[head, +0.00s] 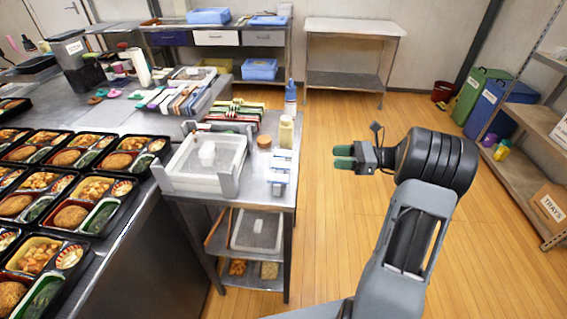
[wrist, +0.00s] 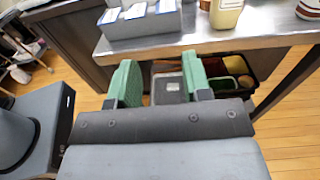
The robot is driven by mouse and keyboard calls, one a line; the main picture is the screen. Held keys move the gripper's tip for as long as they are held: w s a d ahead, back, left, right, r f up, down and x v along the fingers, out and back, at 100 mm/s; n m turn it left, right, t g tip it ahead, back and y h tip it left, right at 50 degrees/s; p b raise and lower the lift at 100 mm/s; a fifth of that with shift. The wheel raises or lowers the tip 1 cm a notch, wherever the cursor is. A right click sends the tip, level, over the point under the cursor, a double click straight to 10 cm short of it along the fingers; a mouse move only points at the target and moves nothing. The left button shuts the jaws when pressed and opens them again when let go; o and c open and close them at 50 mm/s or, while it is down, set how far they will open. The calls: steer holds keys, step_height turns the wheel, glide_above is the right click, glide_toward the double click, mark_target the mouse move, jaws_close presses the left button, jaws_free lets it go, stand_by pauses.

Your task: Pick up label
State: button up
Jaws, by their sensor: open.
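Several white and blue label-like cards stand in a small grey holder (head: 280,188) at the right edge of the steel table. The holder also shows at the top of the wrist view (wrist: 145,28). I cannot tell single labels apart or read them. My gripper (head: 345,157) has green fingertips and is open and empty. It is in the air to the right of the table, apart from the holder. In the wrist view my gripper (wrist: 160,80) has its fingers spread below the table edge in the picture, with the holder beyond them.
The steel table (head: 255,200) also bears a cream bottle (head: 286,132), a blue bottle (head: 290,98) and a white tray (head: 205,182). Bento trays (head: 95,215) cover the left counter. Dark bins (wrist: 240,72) show under the table edge. The wooden floor (head: 350,220) beside my arm is clear.

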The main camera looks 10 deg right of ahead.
mark_target(283, 153)
steer(key=x, duration=1.3)
steer(key=shift+w+d+f+b, duration=0.1)
steer(key=shift+w+d+b, duration=0.05)
steer(key=shift+w+b, duration=0.2)
steer(key=c, duration=0.6)
